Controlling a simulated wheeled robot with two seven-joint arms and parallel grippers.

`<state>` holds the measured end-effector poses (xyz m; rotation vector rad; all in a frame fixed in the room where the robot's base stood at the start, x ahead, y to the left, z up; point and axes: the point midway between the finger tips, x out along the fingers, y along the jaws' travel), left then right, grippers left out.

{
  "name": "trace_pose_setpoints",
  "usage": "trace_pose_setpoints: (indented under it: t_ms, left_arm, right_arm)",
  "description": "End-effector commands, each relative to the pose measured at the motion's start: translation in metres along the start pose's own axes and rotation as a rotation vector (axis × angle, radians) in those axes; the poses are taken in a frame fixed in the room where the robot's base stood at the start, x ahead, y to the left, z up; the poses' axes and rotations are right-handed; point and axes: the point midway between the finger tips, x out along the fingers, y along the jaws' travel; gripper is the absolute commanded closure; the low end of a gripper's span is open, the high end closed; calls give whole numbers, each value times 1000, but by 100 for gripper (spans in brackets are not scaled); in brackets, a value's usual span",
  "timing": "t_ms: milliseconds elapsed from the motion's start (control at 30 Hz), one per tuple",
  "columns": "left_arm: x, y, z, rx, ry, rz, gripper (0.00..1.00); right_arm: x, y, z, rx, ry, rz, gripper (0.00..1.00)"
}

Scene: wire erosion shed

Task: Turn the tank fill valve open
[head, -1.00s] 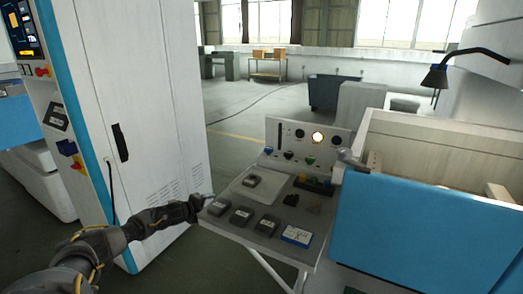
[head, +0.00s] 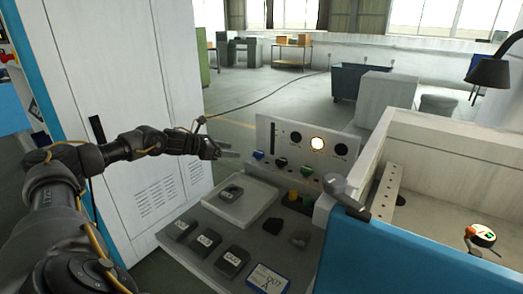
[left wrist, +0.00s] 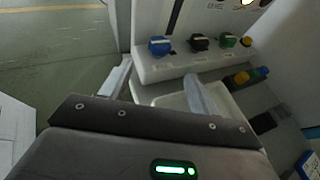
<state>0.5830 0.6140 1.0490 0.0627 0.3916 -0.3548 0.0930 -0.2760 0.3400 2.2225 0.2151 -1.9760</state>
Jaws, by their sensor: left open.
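A row of small valve knobs sits on the ledge of the grey control panel (head: 264,135): a blue knob (head: 258,155), a black knob (head: 281,162) and a green knob (head: 306,171). They also show in the left wrist view as the blue knob (left wrist: 160,46), black knob (left wrist: 199,42) and green knob (left wrist: 228,40). Their labels are too small to read, so I cannot tell which is the tank fill valve. My left gripper (head: 235,152) is open and empty, left of the blue knob and apart from it. In the left wrist view its fingers (left wrist: 158,88) point toward the ledge.
A bench below the panel holds a white tray (head: 215,208), several dark labelled blocks and a blue-edged card (head: 267,280). A blue-sided tank (head: 400,255) stands at right, with a grey lever (head: 345,196) at its corner. A white cabinet (head: 130,110) stands at left.

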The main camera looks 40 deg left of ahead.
Motion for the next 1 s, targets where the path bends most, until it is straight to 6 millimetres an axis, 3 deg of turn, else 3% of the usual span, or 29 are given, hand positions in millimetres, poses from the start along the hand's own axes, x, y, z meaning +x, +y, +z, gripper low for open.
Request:
trace_pose_setpoints:
  t_ms: [167, 300, 700, 1000]
  left_arm:
    - [-3, 1, -1, 9, 2, 1, 39]
    - [9, 2, 0, 4, -1, 3, 39]
    - [82, 0, 2, 4, 0, 0, 39]
    - [105, 0, -1, 6, 1, 0, 39]
  right_arm:
    - [-4, -5, 23, 0, -29, -6, 100]
    - [-12, -8, 34, 0, -47, -10, 100]
    - [-36, -8, 11, 1, -19, -10, 100]
    - [-40, -8, 14, 1, -24, -11, 100]
